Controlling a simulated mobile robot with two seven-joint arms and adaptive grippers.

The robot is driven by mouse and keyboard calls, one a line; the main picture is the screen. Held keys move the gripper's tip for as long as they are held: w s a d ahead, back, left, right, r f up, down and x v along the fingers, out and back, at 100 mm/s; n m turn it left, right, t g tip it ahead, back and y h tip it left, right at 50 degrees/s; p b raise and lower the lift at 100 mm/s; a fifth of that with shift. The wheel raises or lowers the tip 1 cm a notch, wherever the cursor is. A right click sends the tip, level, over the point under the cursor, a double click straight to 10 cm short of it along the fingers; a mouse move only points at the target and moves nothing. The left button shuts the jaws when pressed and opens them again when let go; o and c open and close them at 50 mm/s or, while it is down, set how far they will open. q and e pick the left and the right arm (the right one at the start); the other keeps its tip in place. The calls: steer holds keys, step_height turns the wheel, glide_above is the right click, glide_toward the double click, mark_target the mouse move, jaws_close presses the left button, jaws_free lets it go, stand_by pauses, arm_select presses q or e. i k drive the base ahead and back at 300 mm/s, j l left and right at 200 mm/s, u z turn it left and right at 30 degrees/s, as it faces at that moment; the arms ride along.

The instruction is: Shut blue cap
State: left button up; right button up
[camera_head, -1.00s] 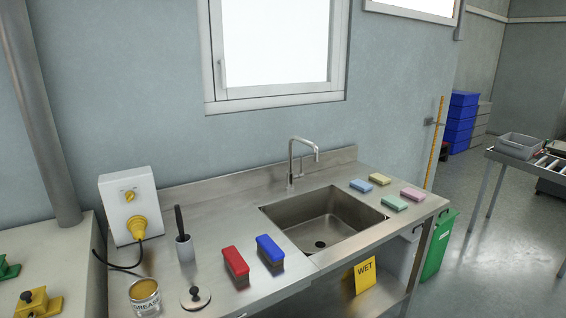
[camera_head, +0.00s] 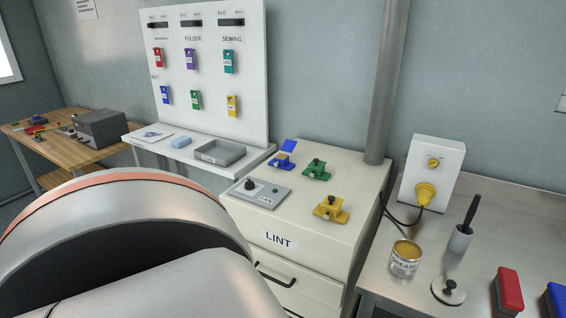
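The blue cap (camera_head: 289,146) stands tilted up, open, on a small blue fixture (camera_head: 280,162) at the back left of the cream cabinet top. A green fixture (camera_head: 316,170) and a yellow fixture (camera_head: 330,209) sit to its right and nearer; neither shows a raised cap. Neither of my grippers is in view. A large pale rounded body with an orange rim fills the lower left and hides what lies behind it.
A grey control plate (camera_head: 260,192) with a black knob lies on the cabinet (camera_head: 345,240), in front of the blue fixture. A white tag board (camera_head: 212,75) stands behind left. A pole (camera_head: 388,90) rises behind the cabinet. Right, a steel counter holds a grease tin (camera_head: 405,260).

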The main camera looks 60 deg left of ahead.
mark_target(288, 146)
steer(key=u, duration=1.9)
steer(key=i+j+u, duration=0.15)
steer(key=j, duration=0.15)
steer(key=i+j+u, duration=0.5)
steer(key=u, duration=0.2)
steer(key=i+j+u, duration=0.6)
steer(key=i, duration=0.5)
steer(key=i+j+u, duration=0.15)
steer(key=i, duration=0.45)
steer(key=i+z, duration=0.65)
steer(key=z, duration=0.15)
steer(key=i+j+z, duration=0.1)
steer(key=i+z, duration=0.3)
steer(key=k, duration=0.1)
